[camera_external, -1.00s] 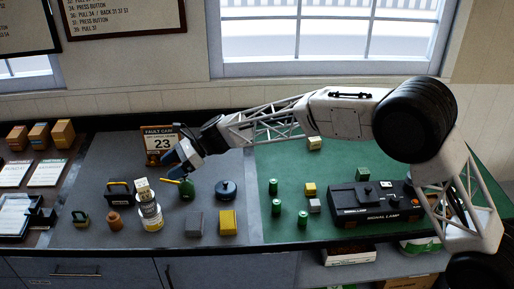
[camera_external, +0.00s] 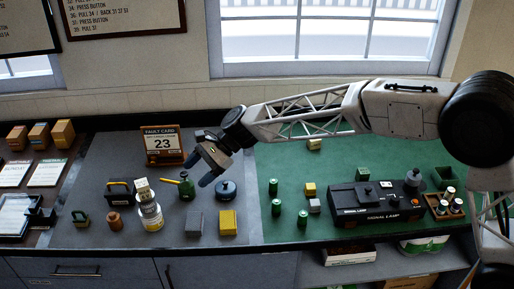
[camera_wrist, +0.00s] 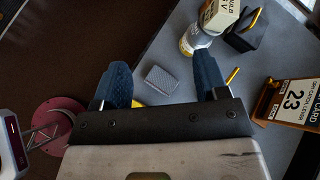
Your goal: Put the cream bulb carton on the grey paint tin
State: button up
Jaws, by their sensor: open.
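The cream bulb carton (camera_external: 142,188) stands upright on top of the grey paint tin (camera_external: 151,217), which has a pale body and a yellow band, on the grey mat. In the wrist view the carton (camera_wrist: 219,14) shows at the top, with the tin (camera_wrist: 192,41) just below it and the two appearing to touch. My gripper (camera_external: 200,168) is open and empty, above the mat to the right of the tin and apart from it. In the wrist view its two dark blue fingers (camera_wrist: 161,80) are spread, with nothing between them in their grip.
A green oil can (camera_external: 186,188), a dark round pot (camera_external: 226,190), a grey block (camera_external: 194,223) and a yellow block (camera_external: 228,222) stand right of the tin. A black-and-yellow box (camera_external: 120,191) is left. The fault card (camera_external: 163,146) stands behind. The signal lamp (camera_external: 375,203) is far right.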

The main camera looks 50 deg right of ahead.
jog(key=s+d+r+n+h, duration=0.1)
jog(key=s+d+n+h, duration=0.15)
jog(key=s, duration=0.55)
jog(key=s+d+r+n+g+h, duration=0.1)
jog(key=s+n, duration=0.2)
jog(key=s, duration=0.6)
jog(key=s+d+r+n+h, duration=0.1)
jog(key=s+n, duration=0.2)
jog(key=s, duration=0.5)
jog(key=s+d+f+n+h, duration=0.2)
jog(key=s+d+n, duration=0.1)
jog(key=s, duration=0.5)
jog(key=s+d+f+n+h, duration=0.1)
jog(key=s+d+n+h, duration=0.1)
jog(key=s, duration=0.7)
jog(key=s+d+f+n+h, duration=0.2)
jog(key=s+d+n, duration=0.1)
jog(key=s, duration=0.6)
jog(key=shift+s+d+f+n, duration=0.2)
jog(key=shift+d+f+n, duration=0.15)
jog(key=shift+n, duration=0.3)
